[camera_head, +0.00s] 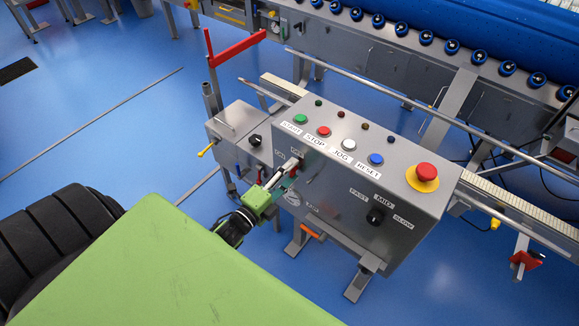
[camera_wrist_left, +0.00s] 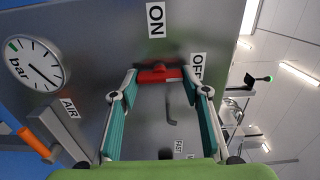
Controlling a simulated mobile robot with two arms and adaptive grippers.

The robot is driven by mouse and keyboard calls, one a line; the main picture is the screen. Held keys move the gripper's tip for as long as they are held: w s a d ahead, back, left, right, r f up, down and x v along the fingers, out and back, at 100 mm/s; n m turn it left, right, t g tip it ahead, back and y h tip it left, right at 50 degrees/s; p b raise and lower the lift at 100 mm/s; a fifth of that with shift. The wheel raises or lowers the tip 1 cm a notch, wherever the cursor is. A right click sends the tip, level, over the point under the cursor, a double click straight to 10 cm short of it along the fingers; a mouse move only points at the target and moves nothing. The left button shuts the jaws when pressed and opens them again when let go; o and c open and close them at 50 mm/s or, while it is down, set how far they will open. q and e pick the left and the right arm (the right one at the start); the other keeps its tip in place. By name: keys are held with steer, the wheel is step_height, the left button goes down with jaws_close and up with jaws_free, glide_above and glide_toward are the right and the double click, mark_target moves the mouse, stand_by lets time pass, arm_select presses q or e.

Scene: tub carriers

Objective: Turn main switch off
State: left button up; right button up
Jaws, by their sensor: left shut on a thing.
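The main switch's red handle (camera_wrist_left: 159,75) is on the front of a grey control box (camera_head: 330,205). My left gripper (camera_wrist_left: 158,78) is shut on it, with one teal-padded finger at each end. In the wrist view the handle lies level across the picture, its right end close to the OFF label (camera_wrist_left: 197,66), which a fingertip partly covers. The ON label (camera_wrist_left: 155,20) is above the handle in that view. In the head view my left gripper (camera_head: 284,178) is at the box's front face and hides most of the switch. My right gripper is not in view.
The box top carries several coloured buttons and a red emergency stop (camera_head: 426,172). A speed knob (camera_head: 375,216) is on the front. A smaller box (camera_head: 240,135) with a yellow lever stands left. The wrist view shows a gauge (camera_wrist_left: 34,65) and orange handle (camera_wrist_left: 35,142). A conveyor runs behind.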

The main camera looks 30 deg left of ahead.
arm_select(q)
steer(key=shift+d, duration=0.1)
stand_by(0.4)
steer(key=o, duration=1.1)
steer(key=s+a, duration=0.1)
steer(key=s, duration=1.1)
